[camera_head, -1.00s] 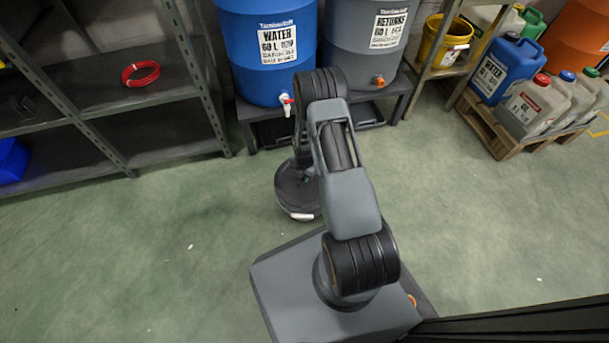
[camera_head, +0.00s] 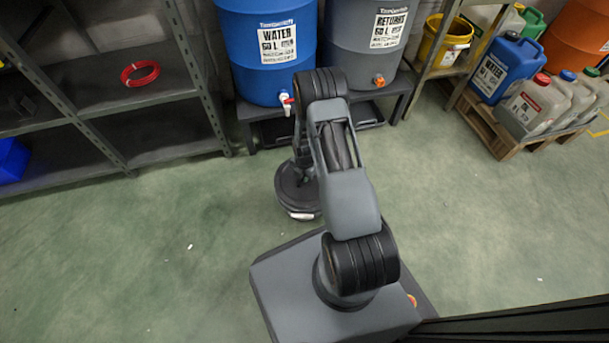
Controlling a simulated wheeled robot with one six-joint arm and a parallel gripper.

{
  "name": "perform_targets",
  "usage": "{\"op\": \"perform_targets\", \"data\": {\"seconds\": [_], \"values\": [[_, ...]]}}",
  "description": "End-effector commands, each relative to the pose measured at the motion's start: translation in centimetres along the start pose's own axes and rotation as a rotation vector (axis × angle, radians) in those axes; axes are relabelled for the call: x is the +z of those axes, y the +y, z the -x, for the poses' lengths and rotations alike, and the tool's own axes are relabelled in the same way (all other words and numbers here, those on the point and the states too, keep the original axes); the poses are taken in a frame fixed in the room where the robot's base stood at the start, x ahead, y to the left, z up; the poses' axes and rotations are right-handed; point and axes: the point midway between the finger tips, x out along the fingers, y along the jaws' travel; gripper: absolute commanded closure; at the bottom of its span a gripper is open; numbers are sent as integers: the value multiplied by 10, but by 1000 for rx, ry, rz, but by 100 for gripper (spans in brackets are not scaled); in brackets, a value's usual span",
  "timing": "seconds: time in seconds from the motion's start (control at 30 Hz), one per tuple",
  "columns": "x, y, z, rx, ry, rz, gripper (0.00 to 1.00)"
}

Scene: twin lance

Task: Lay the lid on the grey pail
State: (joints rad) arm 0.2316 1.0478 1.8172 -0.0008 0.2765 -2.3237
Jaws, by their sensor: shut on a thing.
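A dark round lid (camera_head: 291,201) shows left of my arm, below the drum stand in the picture. My gripper (camera_head: 303,178) points down at the middle of the lid and is shut on it, seemingly by a raised part at its centre. The fingertips are small, dark and partly hidden by my arm. A grey rim with a pale patch (camera_head: 304,215) shows just under the lid's near edge and looks like the grey pail. The lid covers most of it. I cannot tell whether the lid rests on the pail or hangs slightly above it.
A blue water drum (camera_head: 267,62) and a grey returns drum (camera_head: 362,58) stand on a low dark stand (camera_head: 400,104) behind. Metal shelving (camera_head: 150,92) is at left. Jugs on a pallet (camera_head: 497,143) are at right. The green floor (camera_head: 160,250) is mostly clear.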

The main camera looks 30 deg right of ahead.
Motion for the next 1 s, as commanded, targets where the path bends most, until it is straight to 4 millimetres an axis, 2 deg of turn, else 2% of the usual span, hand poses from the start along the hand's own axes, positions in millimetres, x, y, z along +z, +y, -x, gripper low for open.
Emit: {"op": "perform_targets", "data": {"seconds": [1.0], "values": [[0,0,-5,0,0,0,100]]}}
